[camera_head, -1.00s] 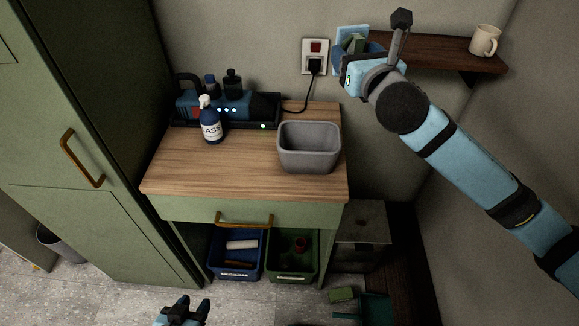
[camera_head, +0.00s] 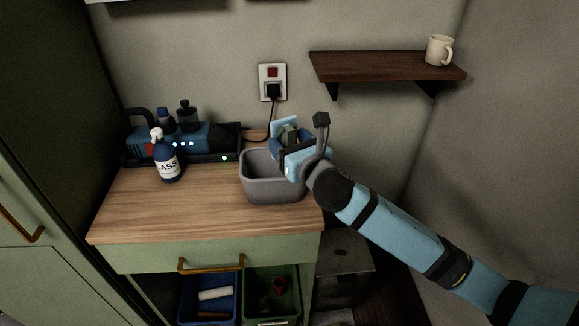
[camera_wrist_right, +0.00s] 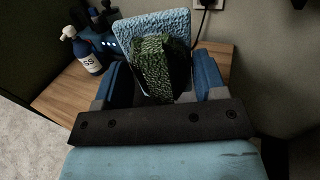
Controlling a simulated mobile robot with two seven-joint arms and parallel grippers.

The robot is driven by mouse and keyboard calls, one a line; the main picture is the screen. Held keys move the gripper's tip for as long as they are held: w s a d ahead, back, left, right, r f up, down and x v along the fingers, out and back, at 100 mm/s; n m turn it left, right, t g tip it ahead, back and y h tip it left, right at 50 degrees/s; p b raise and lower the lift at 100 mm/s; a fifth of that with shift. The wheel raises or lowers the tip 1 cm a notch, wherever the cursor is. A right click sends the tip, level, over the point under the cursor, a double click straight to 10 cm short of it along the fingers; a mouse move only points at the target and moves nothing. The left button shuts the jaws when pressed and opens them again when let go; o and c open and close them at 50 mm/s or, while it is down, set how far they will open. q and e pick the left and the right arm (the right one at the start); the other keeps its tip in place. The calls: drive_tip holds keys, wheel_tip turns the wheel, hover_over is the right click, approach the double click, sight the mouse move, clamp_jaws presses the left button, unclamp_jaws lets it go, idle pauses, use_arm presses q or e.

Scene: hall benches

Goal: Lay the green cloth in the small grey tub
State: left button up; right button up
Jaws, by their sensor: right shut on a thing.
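The small grey tub (camera_head: 272,188) stands upright and open-topped at the right end of the wooden counter. My right gripper (camera_head: 289,145) is above the tub's back right part, shut on the green cloth (camera_head: 288,133). In the right wrist view the green cloth (camera_wrist_right: 152,66) stands up folded between the two blue fingers. A light blue textured piece (camera_wrist_right: 157,32) stands right behind it and moves with the gripper; I cannot tell whether it is joined to the green cloth. My left gripper is out of view.
A socket with a black cable (camera_head: 271,95) is behind. A shelf (camera_head: 375,66) with a mug (camera_head: 439,50) is at right. The front counter is clear.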

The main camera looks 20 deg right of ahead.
sight(264, 183)
drive_tip(key=shift+f, duration=0.75)
wheel_tip(264, 183, down, 4)
drive_tip(key=shift+f+b, duration=0.1)
drive_tip(key=shift+b, duration=0.45)
drive_tip(key=shift+f, duration=0.1)
drive_tip(key=shift+s+f, duration=0.1)
drive_tip(key=shift+f, duration=0.35)
